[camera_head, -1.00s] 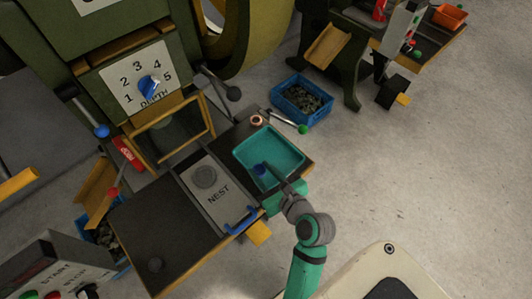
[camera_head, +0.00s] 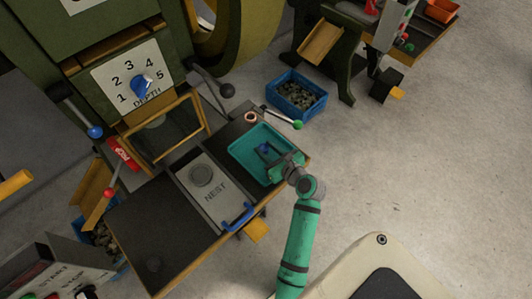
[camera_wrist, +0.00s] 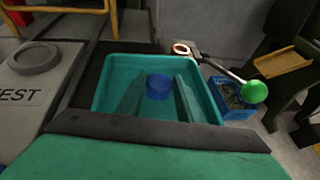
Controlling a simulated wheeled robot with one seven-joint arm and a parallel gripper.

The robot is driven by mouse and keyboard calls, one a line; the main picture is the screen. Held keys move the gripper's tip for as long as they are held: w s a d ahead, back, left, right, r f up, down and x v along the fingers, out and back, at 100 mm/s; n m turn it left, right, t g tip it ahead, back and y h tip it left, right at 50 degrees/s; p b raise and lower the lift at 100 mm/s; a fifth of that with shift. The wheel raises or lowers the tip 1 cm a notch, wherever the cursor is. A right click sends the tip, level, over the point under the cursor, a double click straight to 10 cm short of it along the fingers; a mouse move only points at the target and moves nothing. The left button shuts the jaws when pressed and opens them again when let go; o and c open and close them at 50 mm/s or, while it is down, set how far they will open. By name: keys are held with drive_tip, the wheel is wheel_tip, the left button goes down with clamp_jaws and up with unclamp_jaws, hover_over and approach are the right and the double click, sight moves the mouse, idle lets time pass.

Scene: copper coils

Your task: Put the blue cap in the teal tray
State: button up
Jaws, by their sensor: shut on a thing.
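The blue cap (camera_head: 264,148) is small and round. It also shows in the wrist view (camera_wrist: 158,88), between the tips of my two fingers. My gripper (camera_head: 265,149) is shut on the cap, seen as well in the wrist view (camera_wrist: 160,92). The teal tray (camera_head: 242,139) is a shallow rectangular tray on the dark bench top, and its near rim is partly hidden by my gripper. In the wrist view the tray (camera_wrist: 103,88) surrounds the cap and fingers. The cap is within the tray's outline; I cannot tell whether it touches the floor.
A copper ring (camera_head: 250,117) sits behind the tray. A lever with a green knob (camera_head: 298,125) reaches past the tray's far right corner. The grey NEST plate (camera_head: 215,190) with a round disc lies left. A blue bin (camera_head: 297,95) stands on the floor behind.

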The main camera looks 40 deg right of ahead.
drive_tip(key=shift+f, duration=1.35)
drive_tip(key=shift+f, duration=0.1)
drive_tip(key=o, duration=1)
drive_tip(key=shift+o, duration=0.2)
drive_tip(key=v, duration=1.2)
drive_tip(key=shift+s, duration=0.1)
